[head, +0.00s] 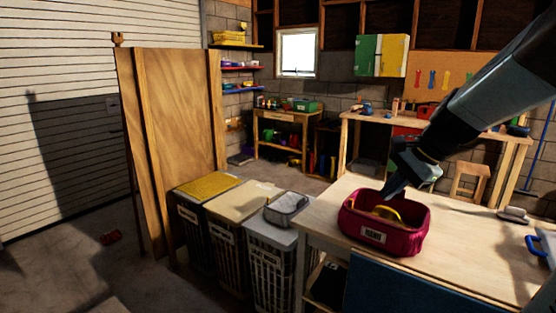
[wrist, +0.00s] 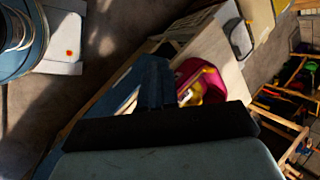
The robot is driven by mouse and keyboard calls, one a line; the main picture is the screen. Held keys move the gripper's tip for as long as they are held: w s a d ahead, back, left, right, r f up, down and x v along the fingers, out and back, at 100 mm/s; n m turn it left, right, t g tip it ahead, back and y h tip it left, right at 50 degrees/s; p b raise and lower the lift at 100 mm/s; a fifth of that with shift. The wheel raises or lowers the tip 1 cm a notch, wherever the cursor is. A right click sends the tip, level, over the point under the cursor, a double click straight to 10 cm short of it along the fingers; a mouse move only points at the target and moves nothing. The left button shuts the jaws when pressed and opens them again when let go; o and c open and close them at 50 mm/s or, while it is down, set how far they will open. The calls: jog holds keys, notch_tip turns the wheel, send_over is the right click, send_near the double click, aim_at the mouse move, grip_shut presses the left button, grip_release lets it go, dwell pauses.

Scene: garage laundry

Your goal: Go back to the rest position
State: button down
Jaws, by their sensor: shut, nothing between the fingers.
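My gripper (head: 391,189) comes in from the upper right in the head view, its fingers shut and empty. It is over the magenta bin (head: 378,240) or a little behind it; the exact gap cannot be told. The bin stands on the light wooden table (head: 470,262) and has a white label on its front. A yellow curved item (head: 387,212) shows inside it. In the wrist view the bin (wrist: 212,76) shows beyond the dark gripper body, with something yellow inside.
Several hampers stand left of the table, one with a yellow lid (head: 207,185), one with a grey basket (head: 287,208) on top. A wooden panel (head: 180,120) stands behind them. An iron-like item (head: 513,215) and a blue-handled item (head: 538,245) are at the table's right.

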jog(key=s+a+r+n+t+h, duration=0.1)
jog(key=s+n+h, duration=0.1)
jog(key=s+n, duration=0.4)
jog(key=s+r+n+t+h, duration=0.1)
jog(key=s+n+h, duration=0.2)
jog(key=s+n, duration=0.3)
jog(key=s, duration=0.2)
jog(key=shift+s+a+r+n, duration=0.3)
jog(key=shift+a, duration=0.1)
